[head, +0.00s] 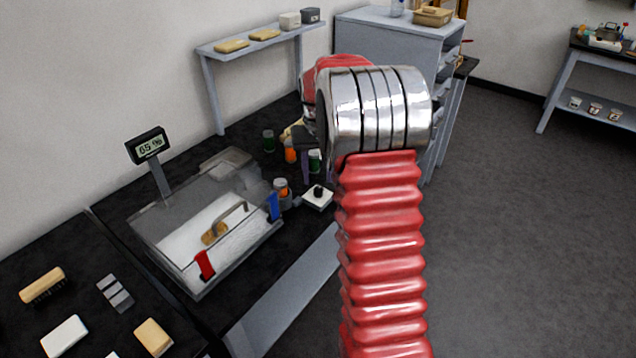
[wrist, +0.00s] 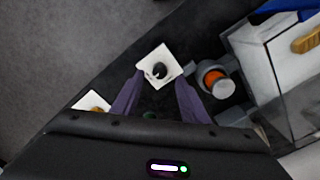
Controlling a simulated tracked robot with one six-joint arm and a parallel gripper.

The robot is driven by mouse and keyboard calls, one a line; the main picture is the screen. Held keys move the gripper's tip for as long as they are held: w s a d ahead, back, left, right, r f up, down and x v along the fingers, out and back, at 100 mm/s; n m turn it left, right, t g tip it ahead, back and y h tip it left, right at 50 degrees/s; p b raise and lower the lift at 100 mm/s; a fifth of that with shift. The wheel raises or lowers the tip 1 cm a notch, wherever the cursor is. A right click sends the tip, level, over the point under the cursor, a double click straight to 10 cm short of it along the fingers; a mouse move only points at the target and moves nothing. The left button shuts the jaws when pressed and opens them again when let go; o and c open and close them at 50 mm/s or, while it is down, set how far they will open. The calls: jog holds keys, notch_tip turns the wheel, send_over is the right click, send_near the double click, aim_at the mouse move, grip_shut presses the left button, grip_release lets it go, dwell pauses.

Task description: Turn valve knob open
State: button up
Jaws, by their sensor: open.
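The valve knob (head: 318,191) is a small black knob on a white square plate, on the dark bench right of the clear box. In the wrist view the knob (wrist: 159,70) shows ahead of my gripper, between the lines of its two fingers. My gripper (wrist: 153,88) has two purple fingers, spread apart and empty, with the white plate just beyond their tips. In the head view my gripper (head: 306,165) is partly hidden behind my red arm. I cannot tell the gap between fingertips and knob.
The clear box (head: 190,275) holds white material and a gilt fragment (head: 213,233). A display reading 65 % (head: 148,145) stands behind it. Several small jars stand behind the knob. Another white plate (wrist: 92,102) is at lower left.

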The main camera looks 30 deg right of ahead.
aim_at(318, 188)
notch_tip(318, 188, up, 9)
dwell(0.4)
jog(key=shift+w+r, duration=0.1)
jog(key=n, duration=0.4)
jog(key=shift+r, duration=0.25)
jog(key=shift+f, duration=0.1)
notch_tip(318, 188, down, 14)
jog(key=shift+r, duration=0.15)
dwell(0.7)
grip_shut()
dwell(0.5)
